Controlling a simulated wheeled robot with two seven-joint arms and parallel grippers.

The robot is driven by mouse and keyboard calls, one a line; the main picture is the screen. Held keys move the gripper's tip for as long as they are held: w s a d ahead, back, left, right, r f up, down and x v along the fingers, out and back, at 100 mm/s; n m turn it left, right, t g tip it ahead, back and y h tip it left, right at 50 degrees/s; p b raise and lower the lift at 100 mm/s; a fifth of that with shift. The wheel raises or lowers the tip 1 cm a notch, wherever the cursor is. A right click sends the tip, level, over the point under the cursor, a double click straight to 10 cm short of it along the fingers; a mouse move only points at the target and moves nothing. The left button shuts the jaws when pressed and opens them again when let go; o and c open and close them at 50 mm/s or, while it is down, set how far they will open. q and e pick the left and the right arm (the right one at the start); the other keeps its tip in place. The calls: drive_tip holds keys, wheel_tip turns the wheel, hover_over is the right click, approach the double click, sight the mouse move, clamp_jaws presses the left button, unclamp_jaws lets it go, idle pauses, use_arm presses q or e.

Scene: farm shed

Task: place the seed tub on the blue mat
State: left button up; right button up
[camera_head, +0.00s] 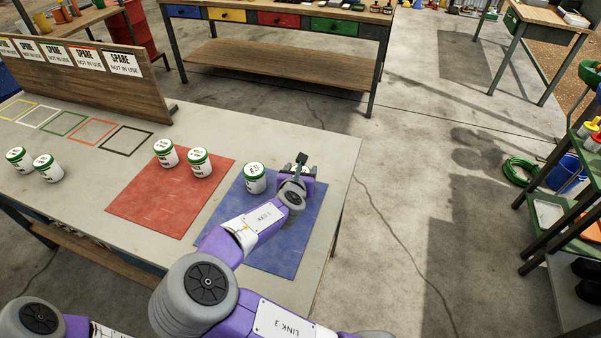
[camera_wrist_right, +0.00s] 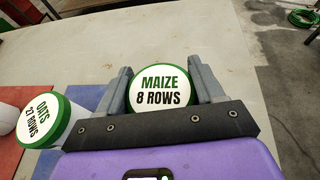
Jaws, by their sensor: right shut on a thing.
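The blue mat (camera_head: 270,235) lies on the grey table near its right edge. My right gripper (camera_head: 298,176) is over its far right part. In the right wrist view the gripper (camera_wrist_right: 163,92) is shut on a white tub with a green rim, the maize tub (camera_wrist_right: 161,90), marked "MAIZE 8 ROWS". My arm hides this tub in the head view, and I cannot tell whether it touches the mat. The oats tub (camera_head: 255,178), marked "OATS 27 ROWS" in the wrist view (camera_wrist_right: 42,120), stands upright on the mat, left of the gripper. My left gripper is out of view.
The red mat (camera_head: 165,210) lies left of the blue one, with two similar tubs (camera_head: 166,153) (camera_head: 199,162) at its far edge. Two more tubs (camera_head: 19,159) (camera_head: 48,168) stand at the far left. Coloured outlines and a board (camera_head: 110,85) with "SPARE" signs are behind.

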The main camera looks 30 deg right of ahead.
drive_tip(key=o, duration=1.2)
drive_tip(key=shift+f, duration=0.15)
drive_tip(key=shift+c, duration=0.2)
drive_tip(key=shift+r, duration=0.25)
drive_tip(key=p+v, duration=0.4)
drive_tip(key=v, duration=0.8)
drive_tip(key=shift+s+f, duration=0.1)
